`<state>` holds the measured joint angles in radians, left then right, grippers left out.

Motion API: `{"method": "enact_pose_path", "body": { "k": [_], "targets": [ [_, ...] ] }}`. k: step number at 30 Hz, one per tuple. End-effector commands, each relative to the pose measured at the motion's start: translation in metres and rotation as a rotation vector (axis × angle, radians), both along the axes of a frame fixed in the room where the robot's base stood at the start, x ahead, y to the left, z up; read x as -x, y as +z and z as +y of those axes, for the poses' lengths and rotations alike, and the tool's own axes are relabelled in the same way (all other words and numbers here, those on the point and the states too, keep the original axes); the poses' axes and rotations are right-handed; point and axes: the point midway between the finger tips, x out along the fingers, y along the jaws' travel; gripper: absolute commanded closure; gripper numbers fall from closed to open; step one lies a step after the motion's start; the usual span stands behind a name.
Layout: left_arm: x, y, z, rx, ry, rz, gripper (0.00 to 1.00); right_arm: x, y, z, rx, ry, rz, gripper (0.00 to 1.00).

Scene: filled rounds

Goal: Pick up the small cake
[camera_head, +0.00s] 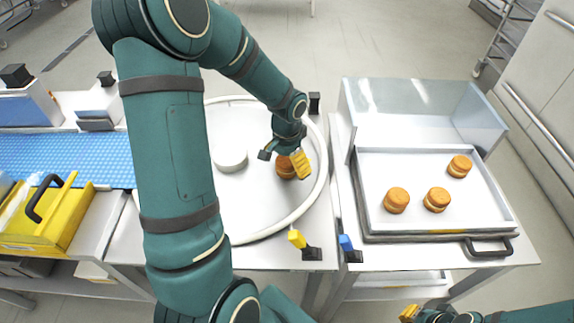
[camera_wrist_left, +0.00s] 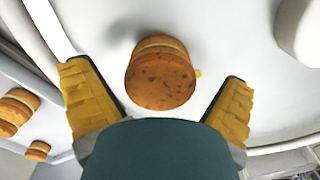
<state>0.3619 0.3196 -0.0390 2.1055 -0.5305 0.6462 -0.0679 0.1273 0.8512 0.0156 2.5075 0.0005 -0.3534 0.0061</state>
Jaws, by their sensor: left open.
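A small round cake (camera_head: 284,170), orange-brown with a pale filling line, sits on the white round table. My left gripper (camera_head: 283,160) is over it, with a yellow finger pad on its right side. In the left wrist view the cake (camera_wrist_left: 160,76) lies between the two spread yellow fingers of the open gripper (camera_wrist_left: 155,74), with gaps on both sides. The gripper holds nothing. My right gripper (camera_head: 410,312) shows only partly at the bottom edge, and its jaws cannot be made out.
A tray (camera_head: 375,231) on the right table holds three similar cakes (camera_head: 436,199). A white cylinder (camera_head: 230,160) stands left of the cake. A raised white rail (camera_head: 322,165) curves around the round table. A blue conveyor (camera_head: 60,158) and yellow box (camera_head: 62,222) are at left.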

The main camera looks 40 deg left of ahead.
Motion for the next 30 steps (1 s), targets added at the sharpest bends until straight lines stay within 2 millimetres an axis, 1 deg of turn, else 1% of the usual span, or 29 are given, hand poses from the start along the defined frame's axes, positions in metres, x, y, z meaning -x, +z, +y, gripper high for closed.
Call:
{"method": "enact_pose_path", "body": {
  "k": [1, 2, 3, 5, 6, 15, 19, 23, 27, 30],
  "targets": [
    [0.0, 0.0, 0.0, 0.0, 0.0, 0.0, 0.0, 0.0, 0.0, 0.0, 0.0, 0.0, 0.0, 1.0],
    [0.0, 0.0, 0.0, 0.0, 0.0, 0.0, 0.07, 0.0, 0.0, 0.0, 0.0, 0.0, 0.0, 1.0],
    [0.0, 0.0, 0.0, 0.0, 0.0, 0.0, 0.21, 0.0, 0.0, 0.0, 0.0, 0.0, 0.0, 1.0],
    [0.0, 0.0, 0.0, 0.0, 0.0, 0.0, 0.42, 0.0, 0.0, 0.0, 0.0, 0.0, 0.0, 1.0],
    [0.0, 0.0, 0.0, 0.0, 0.0, 0.0, 0.51, 0.0, 0.0, 0.0, 0.0, 0.0, 0.0, 1.0],
    [0.0, 0.001, 0.0, 0.0, 0.0, -0.001, 0.51, 0.0, 0.0, 0.0, 0.0, 0.0, 0.0, 1.0],
    [-0.001, 0.009, 0.0, -0.001, 0.001, -0.003, 0.51, 0.0, 0.002, 0.0, 0.0, -0.001, -0.001, 1.0],
    [-0.001, 0.03, 0.0, -0.002, 0.002, -0.005, 0.51, -0.002, 0.008, 0.0, 0.001, -0.004, -0.004, 1.0],
    [-0.001, 0.059, 0.0, -0.001, 0.001, -0.007, 0.51, -0.004, 0.014, -0.001, 0.002, -0.006, -0.008, 1.0],
    [-0.001, 0.076, 0.0, -0.002, 0.001, -0.005, 0.51, -0.005, 0.017, -0.001, 0.002, -0.008, -0.011, 1.0]
  ]
}}
